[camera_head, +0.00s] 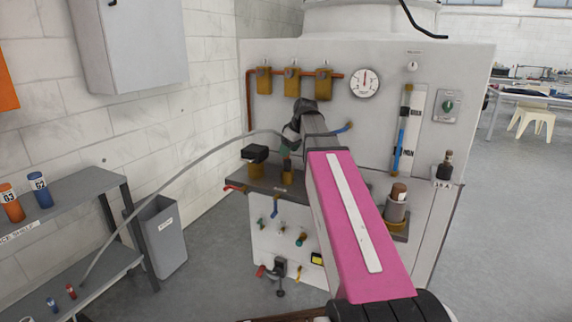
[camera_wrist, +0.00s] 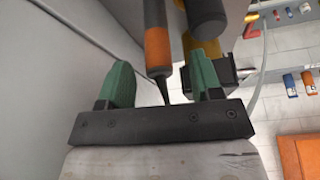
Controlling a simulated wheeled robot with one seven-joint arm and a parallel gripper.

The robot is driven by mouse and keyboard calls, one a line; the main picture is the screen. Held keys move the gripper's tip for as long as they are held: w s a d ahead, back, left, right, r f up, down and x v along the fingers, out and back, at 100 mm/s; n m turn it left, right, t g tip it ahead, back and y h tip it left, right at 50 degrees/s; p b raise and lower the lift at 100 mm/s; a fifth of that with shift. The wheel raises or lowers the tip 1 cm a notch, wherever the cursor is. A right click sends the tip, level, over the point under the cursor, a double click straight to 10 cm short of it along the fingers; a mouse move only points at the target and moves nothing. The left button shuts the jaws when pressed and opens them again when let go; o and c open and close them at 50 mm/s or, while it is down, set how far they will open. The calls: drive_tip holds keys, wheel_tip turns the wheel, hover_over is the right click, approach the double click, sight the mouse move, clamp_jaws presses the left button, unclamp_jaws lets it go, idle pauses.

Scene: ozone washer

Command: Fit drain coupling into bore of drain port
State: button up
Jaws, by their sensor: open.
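My gripper (camera_head: 286,150) is in front of the machine, above its grey ledge, mostly hidden behind my arm. In the wrist view its two green fingertips (camera_wrist: 161,82) are spread apart. A slim grey piece with an orange band and dark tapered tip (camera_wrist: 157,50) shows between them; I cannot tell whether it is in front of or beyond them. It is not gripped. A grey hose (camera_head: 185,160) arcs from the lower shelf to the machine near my gripper. I cannot tell for certain which piece is the drain coupling or which fitting is the drain port.
A black-topped brass fitting (camera_head: 255,160) stands on the ledge left of my gripper. Brass valves (camera_head: 292,80) on a copper pipe and a round gauge (camera_head: 364,83) are above. A brown-capped cylinder (camera_head: 397,205) stands at the right. A grey bin (camera_head: 160,235) stands by the shelf (camera_head: 65,205).

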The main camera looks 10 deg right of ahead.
drive_tip(key=shift+w+x, duration=0.1)
drive_tip(key=shift+x, duration=1.15)
drive_tip(key=shift+w+x, duration=0.15)
drive_tip(key=shift+x, duration=1.1)
drive_tip(key=shift+r, duration=0.1)
clamp_jaws()
drive_tip(key=shift+r, duration=0.1)
